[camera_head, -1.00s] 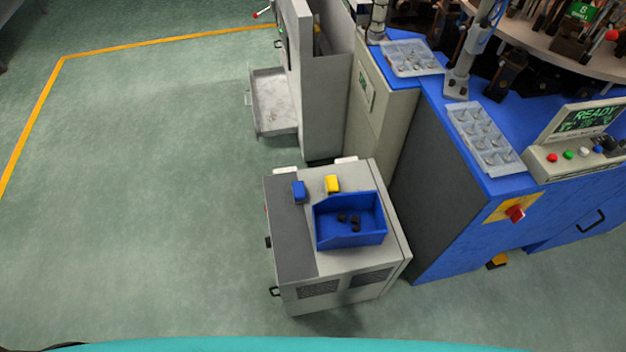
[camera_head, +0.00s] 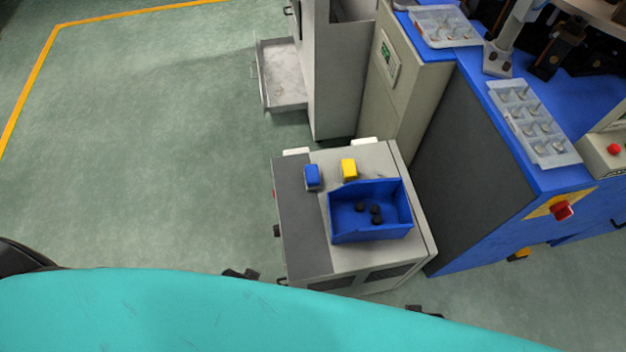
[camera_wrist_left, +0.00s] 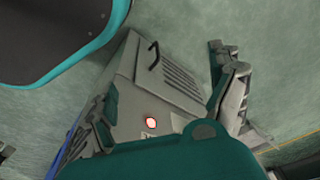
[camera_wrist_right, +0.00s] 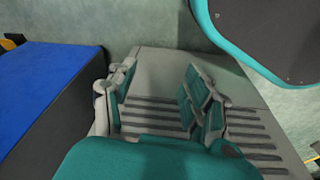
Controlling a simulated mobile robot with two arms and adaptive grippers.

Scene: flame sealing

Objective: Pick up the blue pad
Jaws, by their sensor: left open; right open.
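The blue pad (camera_head: 312,176) is a small blue block on the dark grey strip at the far left of the top of a grey cabinet (camera_head: 303,231). It stands apart from the yellow pad (camera_head: 349,169) to its right. My left gripper (camera_wrist_left: 165,100) is open and empty, with the cabinet's side, handle and red button behind it. Its dark tip (camera_head: 240,274) shows just left of the cabinet's front in the head view. My right gripper (camera_wrist_right: 158,92) is open and empty in front of the cabinet's vented face. Neither gripper touches the blue pad.
A blue machine table (camera_head: 535,183) with clear trays (camera_head: 545,145) stands at right. A tall grey cabinet with an open drawer (camera_head: 281,78) is behind. The floor at left is clear.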

